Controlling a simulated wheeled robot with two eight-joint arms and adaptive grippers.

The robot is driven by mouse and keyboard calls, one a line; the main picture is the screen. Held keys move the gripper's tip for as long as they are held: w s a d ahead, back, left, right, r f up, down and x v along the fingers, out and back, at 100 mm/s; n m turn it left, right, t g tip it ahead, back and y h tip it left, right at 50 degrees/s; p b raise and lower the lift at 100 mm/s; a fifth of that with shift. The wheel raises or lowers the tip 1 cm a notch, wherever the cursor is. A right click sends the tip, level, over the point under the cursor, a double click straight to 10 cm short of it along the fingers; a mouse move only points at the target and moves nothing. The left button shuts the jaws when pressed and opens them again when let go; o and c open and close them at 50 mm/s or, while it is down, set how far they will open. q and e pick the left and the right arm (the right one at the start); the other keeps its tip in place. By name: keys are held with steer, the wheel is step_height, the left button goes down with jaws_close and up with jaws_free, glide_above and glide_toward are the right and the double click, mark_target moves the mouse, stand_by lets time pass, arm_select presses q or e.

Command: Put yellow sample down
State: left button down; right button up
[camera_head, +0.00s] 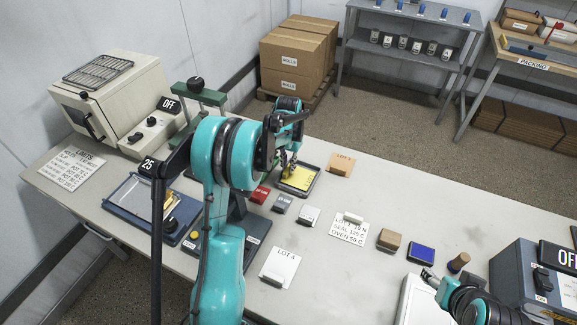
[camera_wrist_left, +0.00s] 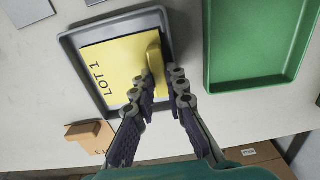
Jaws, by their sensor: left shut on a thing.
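The yellow sample (camera_head: 299,177), a flat sheet marked LOT 1, is within the outline of a dark grey tray (camera_head: 312,189). In the left wrist view the sample (camera_wrist_left: 105,68) has a raised yellow tab, and the tray (camera_wrist_left: 68,45) frames it. My left gripper (camera_head: 290,163) is over the tray, its fingers (camera_wrist_left: 173,76) shut at the tab. I cannot tell whether the sheet touches the tray floor. My right arm is at the lower right; its gripper (camera_head: 430,277) shows only small and partly, its jaws unclear.
A green tray (camera_wrist_left: 298,50) lies beside the grey one in the wrist view. The white oven (camera_head: 110,100) is at left. The table's right middle has some bare room.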

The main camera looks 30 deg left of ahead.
arm_select(q)
steer(key=shift+s+d+f, duration=0.15)
steer(key=shift+d+f, duration=0.05)
steer(key=shift+f, duration=0.3)
steer(key=c, duration=1.6)
jaws_free()
steer(key=shift+o, duration=0.3)
steer(key=shift+w+a+f, duration=0.15)
steer(key=shift+w+a, duration=0.1)
steer(key=shift+r, duration=0.2)
